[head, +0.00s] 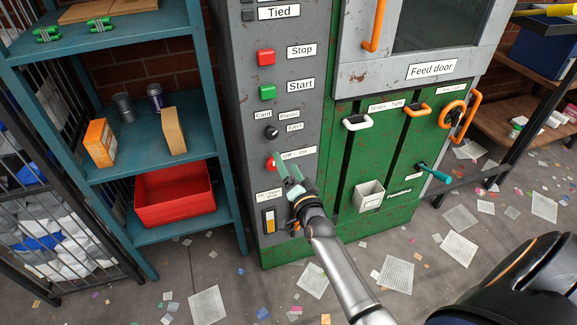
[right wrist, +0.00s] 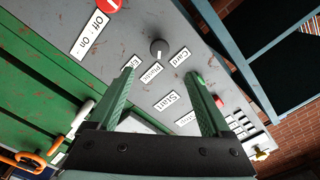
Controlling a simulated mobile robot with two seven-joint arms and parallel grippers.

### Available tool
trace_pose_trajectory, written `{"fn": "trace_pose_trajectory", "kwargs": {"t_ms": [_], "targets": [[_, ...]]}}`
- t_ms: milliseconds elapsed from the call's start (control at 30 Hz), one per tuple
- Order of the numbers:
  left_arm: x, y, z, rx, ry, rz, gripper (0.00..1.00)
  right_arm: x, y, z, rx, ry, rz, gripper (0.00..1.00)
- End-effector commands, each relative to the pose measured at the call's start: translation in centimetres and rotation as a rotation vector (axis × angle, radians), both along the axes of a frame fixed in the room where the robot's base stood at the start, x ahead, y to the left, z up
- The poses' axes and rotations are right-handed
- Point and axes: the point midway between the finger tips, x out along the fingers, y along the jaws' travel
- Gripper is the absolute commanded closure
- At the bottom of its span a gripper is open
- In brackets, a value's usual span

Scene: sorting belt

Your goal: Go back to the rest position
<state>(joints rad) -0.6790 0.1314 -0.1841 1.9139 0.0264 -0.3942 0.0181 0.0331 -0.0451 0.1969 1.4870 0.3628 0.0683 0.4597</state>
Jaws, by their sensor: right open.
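My right gripper (head: 284,160) is in front of the grey control panel (head: 295,15) of the machine, just beside the red Off/On knob (head: 271,162). Its two green fingers are apart, with nothing seen between them. In the right wrist view the open fingers (right wrist: 163,73) point at the panel. The black Card/Plastic/Eject knob (right wrist: 159,47) shows between and beyond the tips, and the red knob (right wrist: 108,4) is at the top edge. I cannot tell whether a fingertip touches the panel. My left gripper is in neither view.
The green machine front (head: 345,230) has a white handle (head: 356,123), orange handles and a teal lever (head: 433,173). A teal shelf (head: 150,235) with a red bin (head: 174,195) stands left. Paper scraps litter the floor. A dark bench (head: 520,125) stands right.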

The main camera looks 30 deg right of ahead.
Motion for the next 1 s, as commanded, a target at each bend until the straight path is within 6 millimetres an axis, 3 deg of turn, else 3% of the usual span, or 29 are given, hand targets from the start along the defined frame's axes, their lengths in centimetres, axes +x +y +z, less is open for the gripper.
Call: {"fn": "trace_pose_trajectory", "kwargs": {"t_ms": [333, 467, 567, 700, 800, 900, 1000], "targets": [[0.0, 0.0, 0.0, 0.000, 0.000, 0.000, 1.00, -0.2, 0.1, -0.2, -0.006, 0.007, 0.003, 0.18], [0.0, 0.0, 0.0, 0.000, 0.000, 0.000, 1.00, -2.0, 1.5, -2.4, -0.090, 0.087, 0.057, 0.18], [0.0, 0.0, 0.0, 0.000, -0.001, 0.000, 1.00, -5.5, 4.1, -5.8, -0.230, 0.217, 0.155, 0.18], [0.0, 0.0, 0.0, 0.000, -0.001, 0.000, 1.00, -12.8, 8.6, -11.1, -0.460, 0.425, 0.350, 0.18], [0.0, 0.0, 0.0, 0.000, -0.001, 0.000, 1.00, -18.3, 11.4, -13.8, -0.596, 0.543, 0.488, 0.18], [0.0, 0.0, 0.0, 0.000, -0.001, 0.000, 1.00, -22.8, 13.4, -15.4, -0.695, 0.627, 0.602, 0.18], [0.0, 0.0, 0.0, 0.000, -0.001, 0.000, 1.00, -25.9, 14.7, -16.3, -0.757, 0.676, 0.679, 0.18]]}}
